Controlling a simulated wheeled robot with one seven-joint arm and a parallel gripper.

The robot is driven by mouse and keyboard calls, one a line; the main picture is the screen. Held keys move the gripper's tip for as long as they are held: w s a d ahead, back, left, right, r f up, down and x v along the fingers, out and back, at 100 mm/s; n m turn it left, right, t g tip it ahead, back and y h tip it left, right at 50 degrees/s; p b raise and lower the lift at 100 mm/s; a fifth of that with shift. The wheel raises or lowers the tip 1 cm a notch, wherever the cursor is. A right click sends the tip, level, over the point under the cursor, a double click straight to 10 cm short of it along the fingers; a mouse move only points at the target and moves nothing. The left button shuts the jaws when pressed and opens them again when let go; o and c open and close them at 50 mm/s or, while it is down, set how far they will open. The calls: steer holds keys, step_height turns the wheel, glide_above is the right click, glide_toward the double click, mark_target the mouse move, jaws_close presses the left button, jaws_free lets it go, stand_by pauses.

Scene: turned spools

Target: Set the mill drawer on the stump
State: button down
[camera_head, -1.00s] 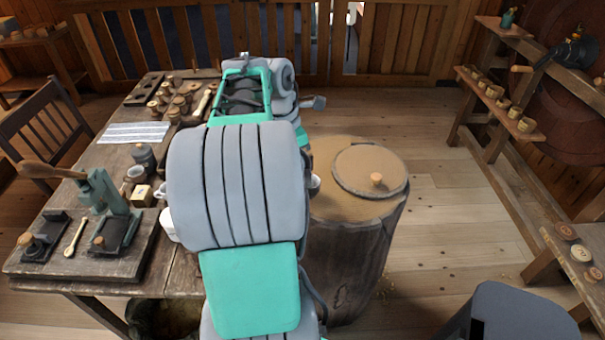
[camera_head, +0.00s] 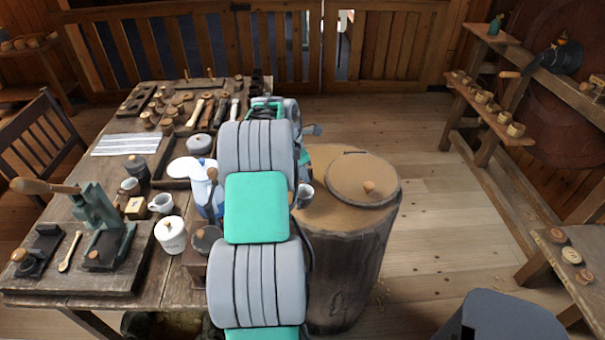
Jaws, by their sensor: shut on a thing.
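The stump (camera_head: 345,262) stands right of the table, with a round lid-like disc with a wooden knob (camera_head: 369,187) on its top. A small grey metal cup-like thing (camera_head: 304,194) shows at the stump's left edge beside my arm. A brown box-like body with a dark domed top (camera_head: 205,240), perhaps the mill, stands at the table's right edge, partly behind my arm. I cannot make out the mill drawer. My gripper is hidden behind my own arm, which crosses the middle of the picture over the gap between table and stump.
The table (camera_head: 75,287) holds a green lever press (camera_head: 100,215), a white lidded canister (camera_head: 171,236), a white and blue jug-like thing (camera_head: 205,185), cups and several spools and tools.

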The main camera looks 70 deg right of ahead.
steer(key=c, duration=1.5)
jaws_free()
steer(key=shift+o, duration=0.2)
steer(key=shift+r, duration=0.1)
steer(key=v, duration=1.1)
steer(key=shift+r+p, duration=0.2)
steer(key=shift+p, duration=0.15)
steer(key=w+a+r+m, duration=0.1)
steer(key=w+a, duration=0.3)
steer(key=a, duration=0.3)
steer(key=w+a+r+m+t, duration=0.1)
steer(key=w+a+r, duration=0.1)
steer(key=w+a, duration=0.3)
steer(key=w+a+r+m+t, duration=0.1)
steer(key=w+a, duration=0.3)
steer(key=a, duration=0.5)
steer(key=shift+w+a+r+h, duration=0.35)
steer(key=shift+r+h, duration=0.05)
steer(key=shift+r, duration=0.25)
steer(key=s+a+f+m+t+y, duration=0.1)
steer(key=s+a+f+m, duration=0.1)
steer(key=a, duration=1.3)
steer(key=s+a+f+m+t+y, duration=0.2)
steer(key=s+a+m, duration=0.1)
steer(key=a, duration=1.2)
steer(key=shift+s+a+m, duration=0.4)
steer(key=shift+m, duration=0.4)
